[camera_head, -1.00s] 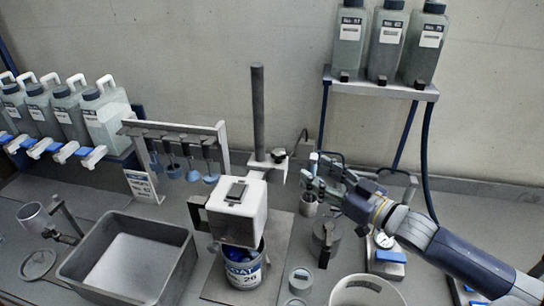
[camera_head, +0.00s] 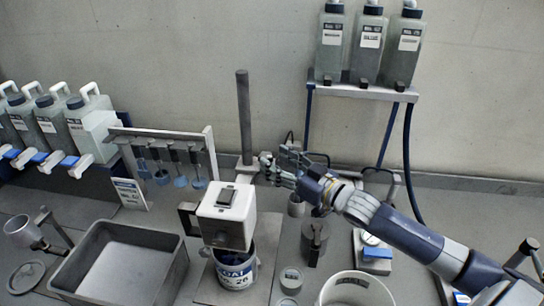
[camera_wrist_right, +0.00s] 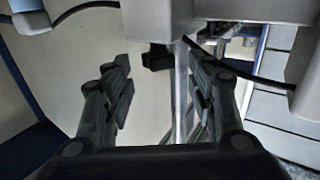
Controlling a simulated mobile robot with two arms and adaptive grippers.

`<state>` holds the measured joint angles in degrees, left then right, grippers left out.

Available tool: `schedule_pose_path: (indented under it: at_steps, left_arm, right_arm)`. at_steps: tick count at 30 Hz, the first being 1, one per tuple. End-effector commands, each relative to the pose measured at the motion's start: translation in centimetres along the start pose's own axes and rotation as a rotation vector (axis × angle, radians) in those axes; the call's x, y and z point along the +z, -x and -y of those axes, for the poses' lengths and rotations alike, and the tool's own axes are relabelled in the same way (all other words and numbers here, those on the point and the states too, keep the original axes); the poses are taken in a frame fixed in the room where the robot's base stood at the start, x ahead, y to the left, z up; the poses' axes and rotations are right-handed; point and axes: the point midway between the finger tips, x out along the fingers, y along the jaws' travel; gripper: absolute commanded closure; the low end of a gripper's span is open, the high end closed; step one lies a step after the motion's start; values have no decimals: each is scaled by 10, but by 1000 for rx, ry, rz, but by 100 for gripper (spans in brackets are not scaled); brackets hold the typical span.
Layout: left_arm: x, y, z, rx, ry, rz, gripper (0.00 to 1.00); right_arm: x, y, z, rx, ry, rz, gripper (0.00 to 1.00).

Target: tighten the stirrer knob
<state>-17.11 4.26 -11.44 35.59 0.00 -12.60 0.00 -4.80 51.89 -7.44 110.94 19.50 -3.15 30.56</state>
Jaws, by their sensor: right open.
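The stirrer is a white motor unit (camera_head: 226,213) beside a dark upright post (camera_head: 244,115), with a clamp block (camera_head: 246,172) on the post. My right gripper (camera_head: 268,168) is at the right side of this clamp, with its fingers pointing left toward the post. In the head view the fingers largely cover the knob. In the right wrist view a small black knob (camera_wrist_right: 157,57) shows between the open fingers (camera_wrist_right: 157,72), near the fingertips. I see no clear contact of the fingers with it. My left gripper is not in view.
A labelled can (camera_head: 236,272) stands under the stirrer. A grey bin (camera_head: 175,270) is at the left front. Bottles stand on a shelf (camera_head: 345,91) at the right. A white bucket (camera_head: 390,300) is at the front.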

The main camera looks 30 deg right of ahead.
Motion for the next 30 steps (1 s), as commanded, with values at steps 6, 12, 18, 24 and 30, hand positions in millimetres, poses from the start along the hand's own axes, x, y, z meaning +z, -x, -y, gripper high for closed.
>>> schedule_pose_path:
  at_steps: [6,12,18,24,30]
  left_arm:
    - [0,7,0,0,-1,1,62]
    - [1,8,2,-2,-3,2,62]
    - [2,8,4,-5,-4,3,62]
    - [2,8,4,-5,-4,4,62]
    - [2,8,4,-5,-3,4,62]
  right_arm:
    - [-1,-18,-1,2,-1,-1,48]
    - [0,-24,0,1,0,0,48]
    - [0,-24,0,1,0,0,48]
    - [0,-24,0,1,-1,0,82]
    - [0,-24,0,1,-1,0,93]
